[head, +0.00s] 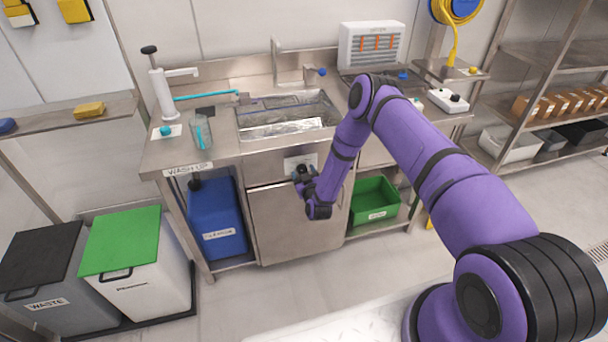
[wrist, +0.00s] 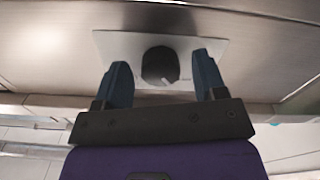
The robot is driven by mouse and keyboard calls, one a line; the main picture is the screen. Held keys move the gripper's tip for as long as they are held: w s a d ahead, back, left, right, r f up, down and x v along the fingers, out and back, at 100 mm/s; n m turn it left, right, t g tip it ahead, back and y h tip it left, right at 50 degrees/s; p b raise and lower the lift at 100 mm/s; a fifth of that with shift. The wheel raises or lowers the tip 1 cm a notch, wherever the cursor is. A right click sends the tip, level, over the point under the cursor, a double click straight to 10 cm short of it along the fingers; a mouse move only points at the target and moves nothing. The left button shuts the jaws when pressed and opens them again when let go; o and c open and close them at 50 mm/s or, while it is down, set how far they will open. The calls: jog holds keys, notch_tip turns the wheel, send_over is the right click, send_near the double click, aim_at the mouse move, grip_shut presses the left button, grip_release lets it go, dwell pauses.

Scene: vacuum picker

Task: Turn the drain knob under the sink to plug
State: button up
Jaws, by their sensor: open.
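The drain knob (wrist: 160,66) is a round dark knob with a light pointer mark toward its lower right in the wrist view. It sits on a pale label plate (wrist: 125,47); the plate also shows in the head view (head: 301,162), on the front panel under the sink (head: 287,123). The lettering is too small to read. My gripper (wrist: 160,82) is open, one blue finger on each side of the knob. I cannot tell whether the fingers touch it. In the head view my gripper (head: 303,175) is in front of the panel and hides the knob.
A steel cabinet door (head: 285,228) is below the knob. A blue canister (head: 217,220) stands left of it and a green crate (head: 374,203) right. Two lidded bins (head: 140,262) stand at the left. The floor in front is clear.

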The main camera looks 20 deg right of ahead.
jog(key=c, duration=0.9)
jog(key=shift+c, duration=0.2)
jog(key=shift+m, duration=0.4)
jog(key=m, duration=0.7)
jog(key=shift+a+m, duration=0.1)
jog(key=shift+m, duration=0.2)
jog(key=m, duration=0.3)
jog(key=shift+m, duration=0.3)
jog(key=shift+a+r+m, duration=0.1)
jog(key=shift+m, duration=1.9)
